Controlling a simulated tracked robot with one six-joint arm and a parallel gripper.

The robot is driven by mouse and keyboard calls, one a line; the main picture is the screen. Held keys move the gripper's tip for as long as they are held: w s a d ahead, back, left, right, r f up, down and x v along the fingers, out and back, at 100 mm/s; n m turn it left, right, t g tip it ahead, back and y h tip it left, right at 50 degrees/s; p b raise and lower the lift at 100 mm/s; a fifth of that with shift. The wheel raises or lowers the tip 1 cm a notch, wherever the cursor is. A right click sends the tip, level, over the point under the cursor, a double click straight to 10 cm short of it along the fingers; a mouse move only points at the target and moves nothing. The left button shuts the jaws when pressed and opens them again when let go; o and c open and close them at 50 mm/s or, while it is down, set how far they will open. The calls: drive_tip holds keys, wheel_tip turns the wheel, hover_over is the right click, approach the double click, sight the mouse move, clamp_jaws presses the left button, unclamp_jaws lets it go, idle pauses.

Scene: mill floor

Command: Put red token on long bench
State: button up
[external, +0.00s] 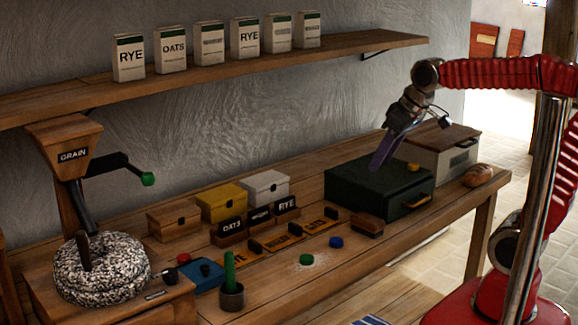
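A small red round piece (183,258), which looks like the red token, is at the left end of the long bench (345,278), beside a blue flat object (197,280). I cannot tell whether it rests on the bench or on something lower. My gripper (378,164) is far to the right, pointing down over the dark green box (372,200), with its purple fingers overlapping in this view. I see nothing held in it, and the finger gap is hidden. A yellow token (413,167) lies on the box, right of the fingers.
A green token (306,260) and a blue token (336,242) lie on the bench front. Small boxes (221,203) and label blocks crowd its middle. A shelf (220,75) hangs above.

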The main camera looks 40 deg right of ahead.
drive_tip(key=s+d+f+m, duration=0.1)
drive_tip(key=s+d+f, duration=0.1)
drive_tip(key=s, duration=0.3)
drive_tip(key=s+d+f+m+h, duration=0.1)
drive_tip(key=s+d+f, duration=0.1)
drive_tip(key=s, duration=0.3)
drive_tip(key=shift+s+d+f, duration=0.15)
drive_tip(key=shift+d+f, duration=0.25)
drive_tip(key=shift+d, duration=0.15)
idle(0.5)
